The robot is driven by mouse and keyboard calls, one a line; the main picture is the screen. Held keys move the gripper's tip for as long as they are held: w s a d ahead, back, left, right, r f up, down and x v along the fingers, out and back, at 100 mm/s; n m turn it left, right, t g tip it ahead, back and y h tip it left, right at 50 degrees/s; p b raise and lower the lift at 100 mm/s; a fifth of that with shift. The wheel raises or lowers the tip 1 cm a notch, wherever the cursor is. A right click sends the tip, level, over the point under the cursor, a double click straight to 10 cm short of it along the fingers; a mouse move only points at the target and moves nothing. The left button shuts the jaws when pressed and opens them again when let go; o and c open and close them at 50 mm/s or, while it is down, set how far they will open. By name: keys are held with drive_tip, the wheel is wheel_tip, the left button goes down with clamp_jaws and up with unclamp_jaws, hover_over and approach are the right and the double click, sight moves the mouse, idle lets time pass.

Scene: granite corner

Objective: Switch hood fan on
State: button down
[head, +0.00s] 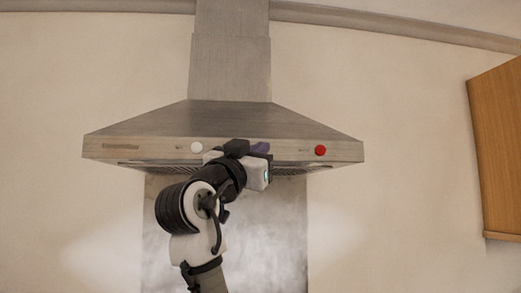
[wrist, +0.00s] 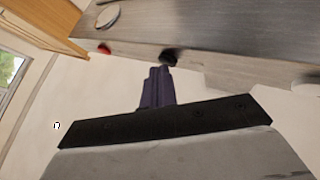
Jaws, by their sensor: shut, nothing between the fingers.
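The steel range hood (head: 225,120) hangs on the wall, with a red round control (head: 320,150) on the right of its front band and a white round control (head: 197,147) on the left. My gripper (head: 262,148) is in front of the band, between the two controls and left of the red one. In the wrist view my gripper (wrist: 160,72) shows purple fingers shut together and empty, pointing at the hood (wrist: 220,40). The red control (wrist: 104,49) is left of the fingertips there, apart from them. A dark spot (wrist: 169,57) lies at the fingertips; I cannot tell whether they touch the hood.
A wooden cabinet (head: 500,145) is on the right wall. A steel chimney (head: 230,65) rises above the hood. A grey wall panel (head: 275,245) is below it, partly behind my arm. Bare wall (head: 410,130) lies between hood and cabinet. A window (wrist: 10,75) shows in the wrist view.

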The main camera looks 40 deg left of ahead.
drive_tip(key=shift+a, duration=0.1)
idle(0.3)
drive_tip(key=shift+s+d, duration=0.3)
drive_tip(key=shift+d, duration=0.15)
drive_tip(key=shift+s, duration=0.1)
drive_tip(key=shift+s+d+b, duration=0.65)
drive_tip(key=shift+s+d, duration=0.3)
drive_tip(key=shift+d, duration=0.2)
drive_tip(key=shift+s+d+b, duration=0.6)
drive_tip(key=shift+s+d, duration=0.3)
drive_tip(key=shift+d, duration=0.2)
